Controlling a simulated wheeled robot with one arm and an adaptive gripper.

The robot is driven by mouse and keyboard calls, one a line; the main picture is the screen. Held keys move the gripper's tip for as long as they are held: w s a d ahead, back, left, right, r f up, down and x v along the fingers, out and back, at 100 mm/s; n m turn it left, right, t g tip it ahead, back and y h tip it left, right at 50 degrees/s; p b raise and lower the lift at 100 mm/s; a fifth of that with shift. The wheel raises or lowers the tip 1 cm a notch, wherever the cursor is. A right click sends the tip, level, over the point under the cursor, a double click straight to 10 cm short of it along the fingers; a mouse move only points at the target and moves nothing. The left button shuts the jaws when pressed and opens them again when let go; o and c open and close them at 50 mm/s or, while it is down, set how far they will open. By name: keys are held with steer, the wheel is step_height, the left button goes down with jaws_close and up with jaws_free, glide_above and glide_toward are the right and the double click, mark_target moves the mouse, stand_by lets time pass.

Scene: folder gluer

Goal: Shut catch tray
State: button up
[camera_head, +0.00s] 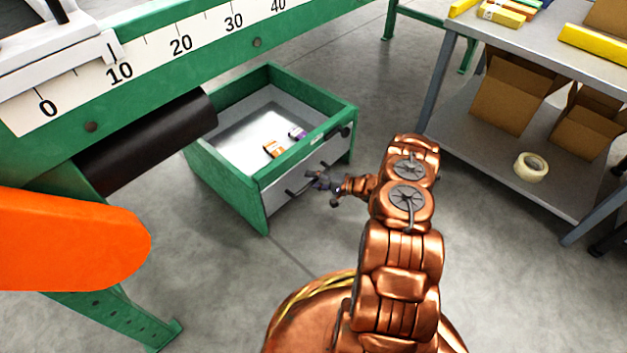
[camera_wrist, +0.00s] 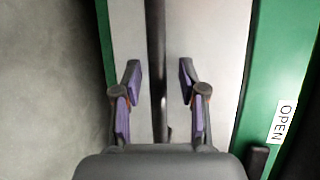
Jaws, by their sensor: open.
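The catch tray (camera_head: 224,170) is a green open box with a pale metal floor, standing out from under the green machine. A small orange carton (camera_head: 274,149) and a purple one (camera_head: 298,133) lie in it. Its pale front panel carries a dark bar handle (camera_wrist: 156,45), partly hidden by my gripper in the head view. My gripper (camera_head: 318,180) is at this front panel. In the wrist view my gripper (camera_wrist: 158,75) is open, with one purple-padded finger on each side of the bar. A gap shows between bar and each finger.
An "OPEN" label (camera_wrist: 283,120) is on the tray's green rim. A black roller (camera_head: 150,140) and an orange guard (camera_head: 70,240) are at left. A grey shelf table (camera_head: 465,130) with cardboard boxes and a tape roll (camera_head: 531,166) stands at right. Bare floor lies between.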

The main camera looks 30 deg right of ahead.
steer(key=v, duration=1.2)
steer(key=shift+s, duration=0.15)
stand_by(0.4)
